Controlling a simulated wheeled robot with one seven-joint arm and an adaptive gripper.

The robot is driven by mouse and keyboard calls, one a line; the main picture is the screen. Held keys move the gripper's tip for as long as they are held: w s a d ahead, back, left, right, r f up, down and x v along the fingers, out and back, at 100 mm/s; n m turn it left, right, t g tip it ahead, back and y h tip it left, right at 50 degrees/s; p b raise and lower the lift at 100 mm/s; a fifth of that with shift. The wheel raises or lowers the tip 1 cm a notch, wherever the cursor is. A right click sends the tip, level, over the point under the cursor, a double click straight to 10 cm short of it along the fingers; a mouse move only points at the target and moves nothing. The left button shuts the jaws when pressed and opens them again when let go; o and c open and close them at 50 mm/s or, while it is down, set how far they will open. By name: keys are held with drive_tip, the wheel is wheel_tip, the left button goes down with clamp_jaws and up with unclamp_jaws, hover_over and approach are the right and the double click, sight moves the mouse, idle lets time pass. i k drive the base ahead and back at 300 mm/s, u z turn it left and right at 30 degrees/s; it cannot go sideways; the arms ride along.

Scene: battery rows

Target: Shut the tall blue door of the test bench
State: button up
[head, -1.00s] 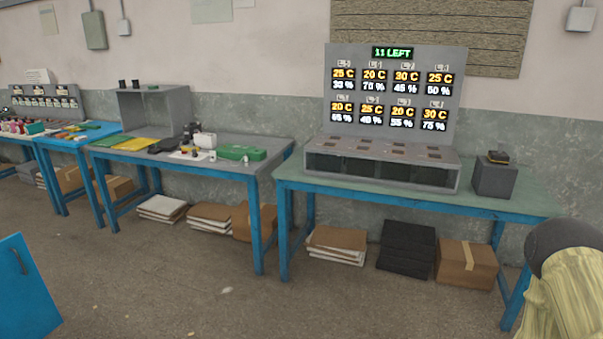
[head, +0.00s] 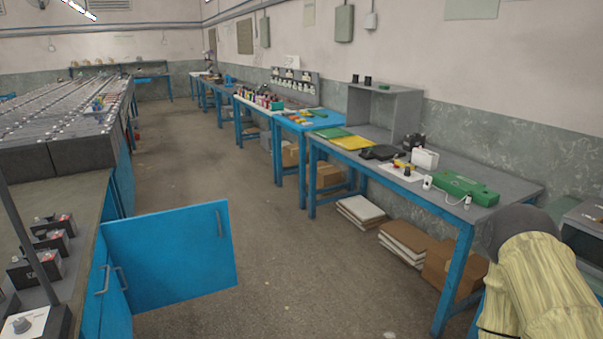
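The blue door (head: 170,258) stands open at the lower left, swung out into the aisle from the blue bench front. A dark handle (head: 220,222) is near its upper right corner. The bench (head: 62,205) runs along the left side, with its grey top and blue front cut off by the picture edge. More handles show on the blue front beside the door (head: 122,278). My arm, in a yellowish sleeve with a dark joint, shows at the lower right, well apart from the door. My gripper is not in view.
Long rows of grey batteries (head: 60,110) stand behind the bench on the left. A blue-legged table (head: 345,157) with a green box (head: 465,188) stands on the right, with boxes and stacks below. The floor (head: 290,250) between is clear.

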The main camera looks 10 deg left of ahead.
sight(168, 258)
drive_tip(key=u, duration=0.8)
drive_tip(key=i, duration=0.85)
drive_tip(key=u, duration=0.9)
drive_tip(key=i, duration=1.1)
drive_tip(key=u, duration=0.1)
